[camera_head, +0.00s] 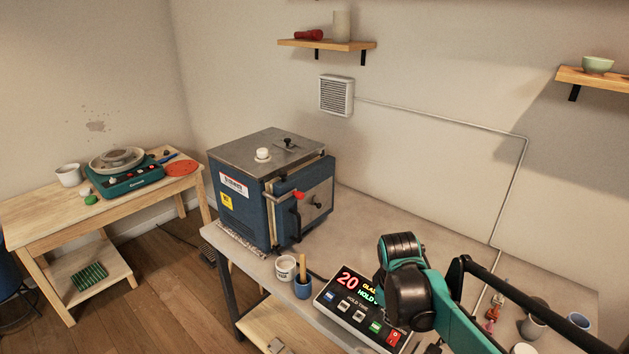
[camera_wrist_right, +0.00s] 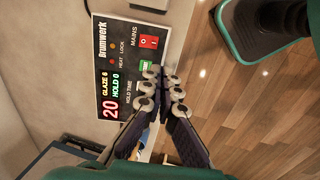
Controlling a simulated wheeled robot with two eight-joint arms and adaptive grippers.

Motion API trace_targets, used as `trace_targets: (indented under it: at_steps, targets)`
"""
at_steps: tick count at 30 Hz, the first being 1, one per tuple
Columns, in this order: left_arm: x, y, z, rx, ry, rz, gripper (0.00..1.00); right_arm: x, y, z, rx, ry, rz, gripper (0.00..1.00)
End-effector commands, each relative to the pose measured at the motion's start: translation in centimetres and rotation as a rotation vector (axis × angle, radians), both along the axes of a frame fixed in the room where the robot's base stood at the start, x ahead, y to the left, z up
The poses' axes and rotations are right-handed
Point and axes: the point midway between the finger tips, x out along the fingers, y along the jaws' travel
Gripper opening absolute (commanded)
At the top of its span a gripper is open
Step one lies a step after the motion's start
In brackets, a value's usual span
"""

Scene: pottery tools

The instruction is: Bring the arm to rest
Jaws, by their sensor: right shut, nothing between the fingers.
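My right arm (camera_head: 432,290) comes in from the lower right of the head view, in front of the right part of the control box. The right gripper (camera_wrist_right: 162,75) shows in the wrist view, shut and empty, fingertips together. The gripper itself cannot be made out in the head view. In the wrist view the fingertips overlap the edge of the control box (camera_wrist_right: 120,55), near its green button; I cannot tell whether they touch it. The box (camera_head: 338,306) has a lit display reading 20 and a red mains switch. My left gripper is not in view.
A blue kiln (camera_head: 245,205) with its door shut stands on the grey table (camera_head: 385,205). A white cup (camera_head: 286,269) and a blue pot (camera_head: 303,289) holding a wooden-handled tool stand left of the control box. Small cups and tools lie at the right. The table behind the arm is clear.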

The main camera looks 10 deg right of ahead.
Motion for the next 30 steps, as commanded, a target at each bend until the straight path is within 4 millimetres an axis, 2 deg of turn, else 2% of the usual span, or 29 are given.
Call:
trace_targets:
  at_steps: [7,15,21,30]
  targets:
    - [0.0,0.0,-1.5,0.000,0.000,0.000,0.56,-3.9,2.9,-0.1,0.078,-0.184,-0.189,0.00]
    - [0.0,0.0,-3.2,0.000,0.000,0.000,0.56,-8.7,6.6,-1.9,0.278,-0.433,-0.487,0.00]
    - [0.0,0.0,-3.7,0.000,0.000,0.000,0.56,-10.1,7.7,-2.9,0.374,-0.511,-0.598,0.00]
    - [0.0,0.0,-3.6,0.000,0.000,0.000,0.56,-10.2,7.8,-2.9,0.388,-0.520,-0.614,0.00]
